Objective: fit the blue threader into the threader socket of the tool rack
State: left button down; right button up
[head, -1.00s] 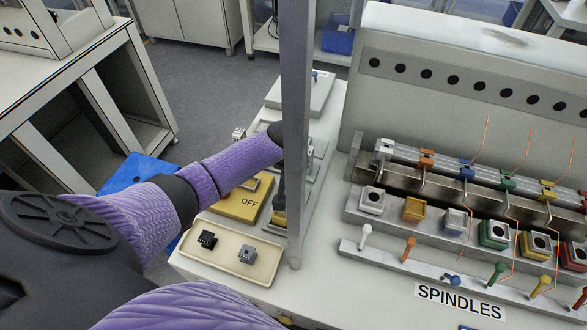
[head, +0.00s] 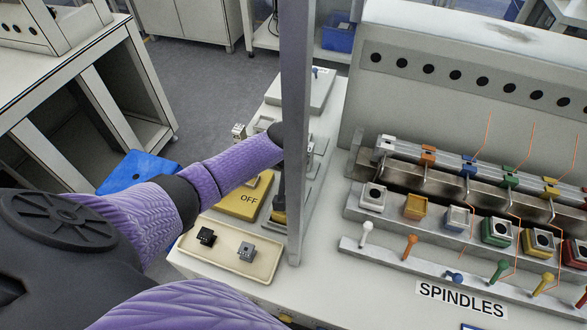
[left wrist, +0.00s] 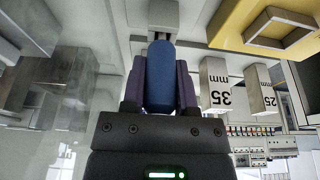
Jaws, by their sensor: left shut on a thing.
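The blue threader (left wrist: 161,78) is upright in the left wrist view, between the two dark purple fingers of my left gripper (left wrist: 160,70), which is shut on it. Beyond its far end is a light grey block (left wrist: 163,14). I cannot tell whether the two touch, or whether this block is the tool rack's threader socket. In the head view my left arm reaches in from the left and its hand goes behind a grey post, so the threader and fingertips are hidden there. My right gripper is not in view.
The grey post (head: 296,150) stands close to my left arm. A cream tray (head: 215,262) holds a black block and a grey block. A yellow OFF box (head: 240,204) is near the hand. Blocks marked 35 mm (left wrist: 215,88) and 25 stand beside the gripper. The spindle rail (head: 395,255) is at right.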

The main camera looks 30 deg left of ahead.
pick_arm(q)
jog(key=shift+f+b, duration=0.3)
jog(key=shift+f, duration=0.25)
jog(key=shift+c, duration=1.5)
grip_release()
jog(key=shift+r, duration=0.15)
jog(key=p+v, duration=0.5)
jog(key=v, duration=0.4)
jog(key=shift+s+r, duration=0.15)
jog(key=shift+r, duration=0.15)
jog(key=shift+s, duration=0.1)
